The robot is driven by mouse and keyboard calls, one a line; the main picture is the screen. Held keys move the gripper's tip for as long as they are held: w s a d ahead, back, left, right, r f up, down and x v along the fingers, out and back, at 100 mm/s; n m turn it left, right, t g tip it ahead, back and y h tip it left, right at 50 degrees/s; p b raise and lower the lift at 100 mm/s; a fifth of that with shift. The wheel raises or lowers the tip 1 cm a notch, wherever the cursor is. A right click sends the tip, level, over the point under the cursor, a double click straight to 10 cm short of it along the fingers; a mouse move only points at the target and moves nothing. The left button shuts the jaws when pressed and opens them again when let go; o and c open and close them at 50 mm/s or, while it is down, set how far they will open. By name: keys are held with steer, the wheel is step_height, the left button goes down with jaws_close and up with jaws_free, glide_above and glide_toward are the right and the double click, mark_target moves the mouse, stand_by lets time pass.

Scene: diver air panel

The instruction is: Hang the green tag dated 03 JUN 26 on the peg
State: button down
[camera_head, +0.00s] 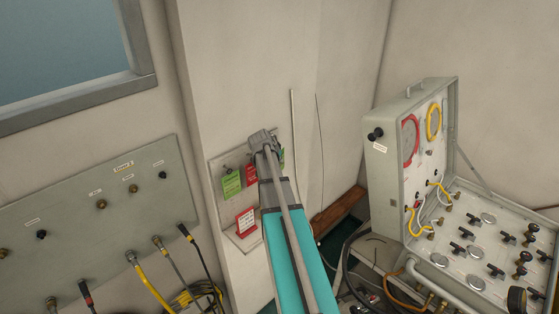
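A green tag (232,184) with small print hangs on a pale board (217,168) on the wall; its date is too small to read. A red tag (251,175) hangs just right of it. A sliver of another green thing (282,156) shows right of my arm. My gripper (264,138) is in front of the board's upper part, seen from behind; my arm hides its fingertips and part of the board. A dark round knob or peg (375,134) sticks out of the open case's left side above a small white label; I cannot tell if it is the peg.
A red-and-white card (246,222) stands on a small ledge below the tags. The open grey case (388,196) with gauges, valves and hoses stands at right. A hose panel (75,215) is at left. Hoses hang low between them. The wall above is clear.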

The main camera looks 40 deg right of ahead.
steer(key=shift+w+a, duration=0.1)
steer(key=shift+w, duration=1.3)
stand_by(0.8)
steer(key=shift+f, duration=0.25)
stand_by(0.7)
steer(key=c, duration=0.7)
jaws_free()
steer(key=shift+a, duration=0.1)
